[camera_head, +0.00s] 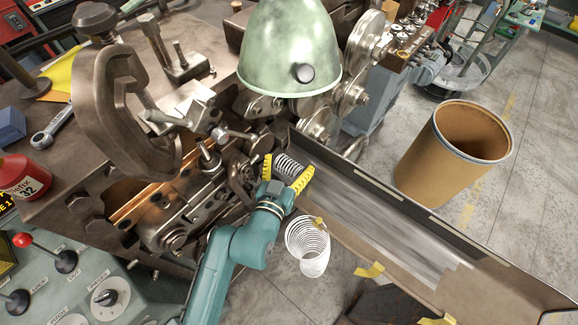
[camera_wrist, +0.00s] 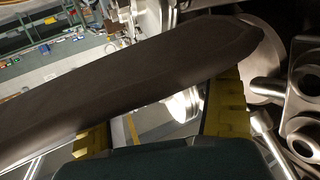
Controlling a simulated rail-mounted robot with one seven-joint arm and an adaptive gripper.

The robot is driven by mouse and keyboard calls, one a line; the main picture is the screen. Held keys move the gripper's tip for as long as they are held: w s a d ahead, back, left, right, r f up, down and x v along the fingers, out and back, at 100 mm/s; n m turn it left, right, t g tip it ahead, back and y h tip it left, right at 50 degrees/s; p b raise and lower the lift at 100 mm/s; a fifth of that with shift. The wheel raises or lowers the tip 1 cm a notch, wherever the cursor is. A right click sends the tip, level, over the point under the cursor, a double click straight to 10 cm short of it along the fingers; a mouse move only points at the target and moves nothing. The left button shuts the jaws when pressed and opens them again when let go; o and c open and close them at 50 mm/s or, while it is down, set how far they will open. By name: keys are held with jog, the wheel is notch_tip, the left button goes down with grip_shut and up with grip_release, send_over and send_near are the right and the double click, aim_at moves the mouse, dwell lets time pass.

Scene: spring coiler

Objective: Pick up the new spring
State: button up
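My gripper (camera_head: 287,170) is at the upper end of the chute beside the coiler, its two yellow fingers spread wide. A small silver spring (camera_head: 289,163) lies at this chute end, between the fingertips in the head view; whether the fingers touch it is unclear. A larger white spring (camera_head: 308,248) shows just below the chute's near edge, right of my arm. In the wrist view the open fingers (camera_wrist: 165,115) show with a dark brown surface (camera_wrist: 120,70) across them; no spring can be made out there.
The chute (camera_head: 390,225) slopes down to the right with raised side walls. The coiler (camera_head: 170,200) and its green domed cover (camera_head: 290,50) stand close around my gripper. A brown drum (camera_head: 455,155) stands on the floor at right. A control panel (camera_head: 75,285) is at lower left.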

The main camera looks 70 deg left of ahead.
jog(key=c, duration=0.8)
